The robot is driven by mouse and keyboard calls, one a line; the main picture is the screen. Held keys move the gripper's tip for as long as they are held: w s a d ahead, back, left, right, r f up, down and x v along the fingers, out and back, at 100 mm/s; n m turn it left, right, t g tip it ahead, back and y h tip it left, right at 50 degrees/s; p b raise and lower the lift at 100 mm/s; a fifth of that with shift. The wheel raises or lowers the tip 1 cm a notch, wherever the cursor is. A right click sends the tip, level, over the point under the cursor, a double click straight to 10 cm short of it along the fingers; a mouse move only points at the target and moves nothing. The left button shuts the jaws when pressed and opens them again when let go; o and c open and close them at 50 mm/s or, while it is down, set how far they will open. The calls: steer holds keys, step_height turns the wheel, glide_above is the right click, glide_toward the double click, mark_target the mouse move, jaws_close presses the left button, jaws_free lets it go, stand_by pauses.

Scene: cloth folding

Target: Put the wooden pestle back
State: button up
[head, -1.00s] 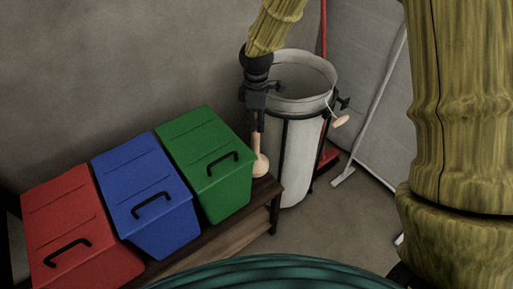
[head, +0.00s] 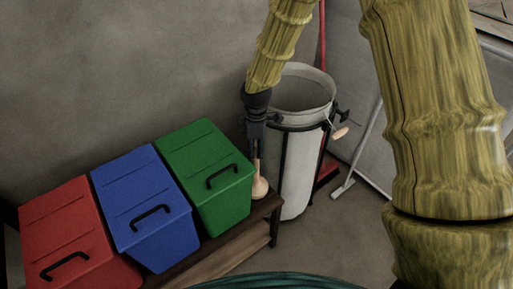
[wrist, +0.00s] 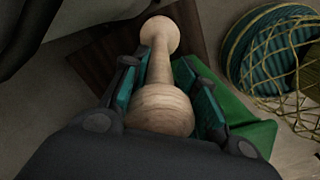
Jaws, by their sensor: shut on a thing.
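The wooden pestle (head: 259,186) is pale and smooth, with rounded ends. It hangs upright from my gripper (head: 256,152), at the bare right end of the dark wooden bench (head: 232,236), just right of the green bin. In the wrist view the pestle (wrist: 160,92) lies between the teal-padded fingers of my gripper (wrist: 164,86), which are shut on it. Its far end is over the dark bench boards (wrist: 100,58). I cannot tell whether it touches the bench.
Red (head: 75,230), blue (head: 140,205) and green (head: 208,175) lidded bins stand in a row on the bench. A tall white drum (head: 298,165) stands right behind the pestle. A teal netted round thing (wrist: 265,55) shows in the wrist view.

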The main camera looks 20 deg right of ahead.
steer(key=o, duration=1)
steer(key=shift+f, duration=0.15)
steer(key=shift+o, duration=0.2)
step_height(320, 180, up, 12)
steer(key=shift+r, duration=0.15)
